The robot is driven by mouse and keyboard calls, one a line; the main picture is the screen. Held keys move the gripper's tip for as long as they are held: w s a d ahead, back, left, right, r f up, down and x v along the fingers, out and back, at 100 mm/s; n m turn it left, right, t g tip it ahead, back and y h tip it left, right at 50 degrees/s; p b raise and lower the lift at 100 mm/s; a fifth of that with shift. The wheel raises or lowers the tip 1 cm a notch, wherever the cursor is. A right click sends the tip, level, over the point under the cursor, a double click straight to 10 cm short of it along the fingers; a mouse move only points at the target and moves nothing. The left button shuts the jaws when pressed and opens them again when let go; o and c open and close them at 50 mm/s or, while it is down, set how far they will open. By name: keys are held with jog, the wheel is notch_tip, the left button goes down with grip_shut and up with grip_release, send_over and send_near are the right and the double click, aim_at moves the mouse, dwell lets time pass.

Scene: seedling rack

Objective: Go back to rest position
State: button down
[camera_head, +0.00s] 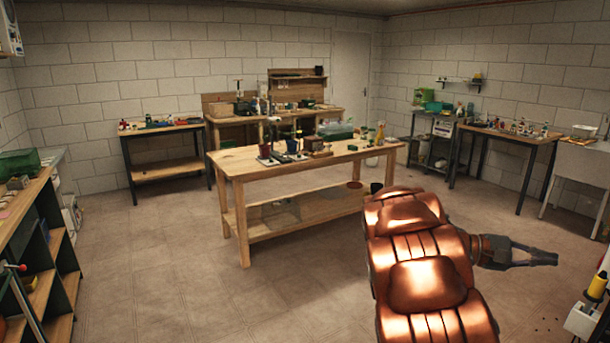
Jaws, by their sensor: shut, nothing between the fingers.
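My arm reaches up from the bottom right of the head view in orange-brown padded segments. My gripper (545,257) is at its end, pointing right, with its dark fingers together and nothing between them. It is held in open air over the floor, apart from every bench and table.
A wooden table (230,168) with pots, trays and a bottle stands in the middle. Benches line the back wall and the right wall (525,140). A shelf unit (60,235) stands at left. Yellow and white items (582,320) sit at bottom right. The floor (190,270) at front left is clear.

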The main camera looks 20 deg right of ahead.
jog(key=s+a+f+n+t+y, duration=0.1)
jog(key=s+a+f+t+y, duration=0.1)
jog(key=a, duration=1.4)
jog(key=s+a+f+t+y, duration=0.2)
jog(key=a+f+t+y, duration=0.3)
jog(key=a, duration=1.2)
jog(key=s+a+f+n+t+y, duration=0.1)
jog(key=s+a+f+t+y, duration=0.2)
jog(key=a, duration=1.3)
notch_tip(320, 180, down, 4)
jog(key=y, duration=0.3)
jog(key=shift+a+r+n+t, duration=0.15)
jog(key=shift+n+t, duration=0.15)
jog(key=shift+d, duration=0.2)
